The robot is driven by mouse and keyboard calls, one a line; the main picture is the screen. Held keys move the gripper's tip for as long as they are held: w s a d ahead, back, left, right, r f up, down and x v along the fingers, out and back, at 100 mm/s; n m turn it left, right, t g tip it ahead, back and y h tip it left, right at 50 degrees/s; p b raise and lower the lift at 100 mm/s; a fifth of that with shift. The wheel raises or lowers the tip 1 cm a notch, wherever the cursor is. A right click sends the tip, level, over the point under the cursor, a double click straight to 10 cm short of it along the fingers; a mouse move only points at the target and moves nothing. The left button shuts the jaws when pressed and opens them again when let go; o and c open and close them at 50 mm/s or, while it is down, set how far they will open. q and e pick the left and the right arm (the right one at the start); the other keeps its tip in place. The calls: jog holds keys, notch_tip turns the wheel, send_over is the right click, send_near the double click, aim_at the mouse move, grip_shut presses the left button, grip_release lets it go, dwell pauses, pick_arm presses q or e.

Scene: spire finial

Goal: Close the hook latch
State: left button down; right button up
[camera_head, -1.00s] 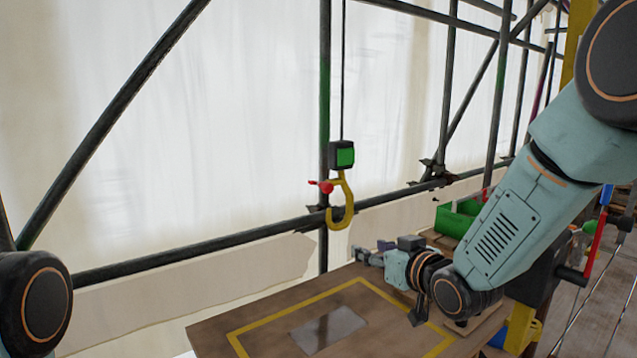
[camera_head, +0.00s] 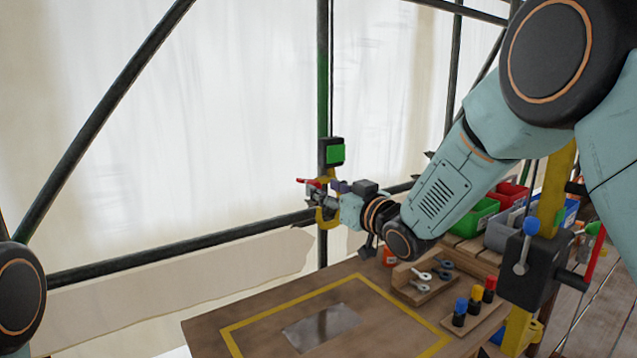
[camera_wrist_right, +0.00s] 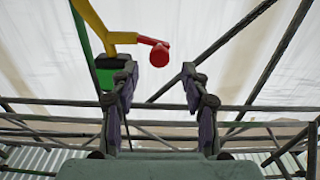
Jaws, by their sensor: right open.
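The yellow hook (camera_head: 328,215) hangs below a black block with a green face (camera_head: 335,154) on a cable. A red latch lever (camera_head: 313,182) sticks out to the left near the top of the hook. My right gripper (camera_head: 314,198) is at the hook, its fingers covering part of it. In the right wrist view the gripper (camera_wrist_right: 161,82) is open, with nothing between its fingers. The red knob of the latch (camera_wrist_right: 160,54) shows above and between the fingertips, apart from them in the picture. The yellow hook arm (camera_wrist_right: 105,32) is at upper left. My left gripper is out of view.
A wooden table (camera_head: 225,335) with a yellow outline and grey plate (camera_head: 322,326) lies below. Tools in a wooden holder (camera_head: 425,290), coloured-top items (camera_head: 475,298) and a green bin (camera_head: 473,217) stand at right. Scaffold tubes (camera_head: 180,248) run behind the hook.

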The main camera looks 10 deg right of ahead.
aim_at(316, 185)
jog(key=x, duration=0.2)
jog(key=f+x, duration=0.1)
jog(key=x, duration=0.1)
jog(key=shift+w, duration=0.3)
jog(key=shift+w+a, duration=0.1)
jog(key=shift+s+r, duration=0.5)
jog(key=shift+s, duration=0.15)
jog(key=shift+w+f, duration=0.5)
jog(key=shift+w, duration=0.25)
jog(key=c, duration=0.5)
jog(key=shift+s+r, duration=0.2)
jog(key=shift+s, duration=0.1)
grip_shut()
